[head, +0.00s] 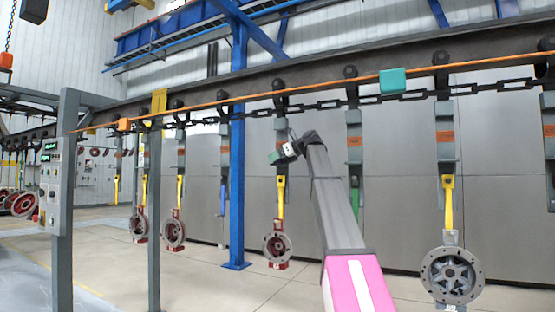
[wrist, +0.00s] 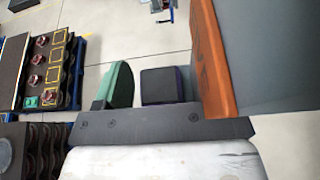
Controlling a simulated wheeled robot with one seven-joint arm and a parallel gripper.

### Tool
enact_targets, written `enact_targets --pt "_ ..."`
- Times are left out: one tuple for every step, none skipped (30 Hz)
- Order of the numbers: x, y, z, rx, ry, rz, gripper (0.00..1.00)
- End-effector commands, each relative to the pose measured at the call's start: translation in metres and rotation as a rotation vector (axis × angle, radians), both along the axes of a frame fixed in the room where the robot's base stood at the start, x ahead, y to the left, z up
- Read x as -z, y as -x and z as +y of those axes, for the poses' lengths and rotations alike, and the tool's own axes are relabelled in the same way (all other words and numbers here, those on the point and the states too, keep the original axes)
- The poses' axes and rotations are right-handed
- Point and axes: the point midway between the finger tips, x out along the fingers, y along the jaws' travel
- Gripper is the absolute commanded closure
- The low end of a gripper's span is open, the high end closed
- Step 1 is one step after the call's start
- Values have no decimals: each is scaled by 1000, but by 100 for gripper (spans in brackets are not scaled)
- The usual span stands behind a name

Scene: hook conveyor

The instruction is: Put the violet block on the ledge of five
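My gripper (wrist: 160,88) is raised at the hanging carriers; it also shows in the head view (head: 280,153), in front of the middle carrier (head: 281,188). In the wrist view a dark block with violet edges (wrist: 161,86), seemingly the violet block, is centred just in front of my dark palm bar. A green curved piece (wrist: 116,86) stands left of it with a gap. An orange plate (wrist: 212,55) on a grey panel is close on the right. Whether my fingers press on the block is unclear. The carriers' orange labels are too small to read, so I cannot tell which is five.
A dark overhead rail (head: 330,78) with a chain runs across. A teal block (head: 393,81) and an orange block (head: 124,125) are at the rail. A blue post (head: 238,150) stands left of my arm. A large grey wheel part (head: 452,275) hangs at right.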

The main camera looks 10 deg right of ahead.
Motion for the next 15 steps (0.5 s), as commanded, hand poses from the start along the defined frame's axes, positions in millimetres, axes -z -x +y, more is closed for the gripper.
enact_targets --pt "0 0 0 0 0 0 37" --pt "0 0 0 0 0 0 37" --pt "0 0 0 0 0 0 37" --pt "0 0 0 0 0 0 37" --pt "0 0 0 0 0 0 37" --pt "0 0 0 0 0 0 37" --pt "-1 0 0 0 0 0 37" --pt "-1 0 0 0 0 0 37" --pt "-3 0 0 0 0 0 37" --pt "-4 0 0 0 1 -1 37" --pt "-4 1 -2 1 0 0 37" --pt "-5 3 -4 1 0 0 37" --pt "-6 4 -7 1 0 0 37" --pt "-7 6 -9 1 0 0 37" --pt "-9 9 -13 1 0 0 37"
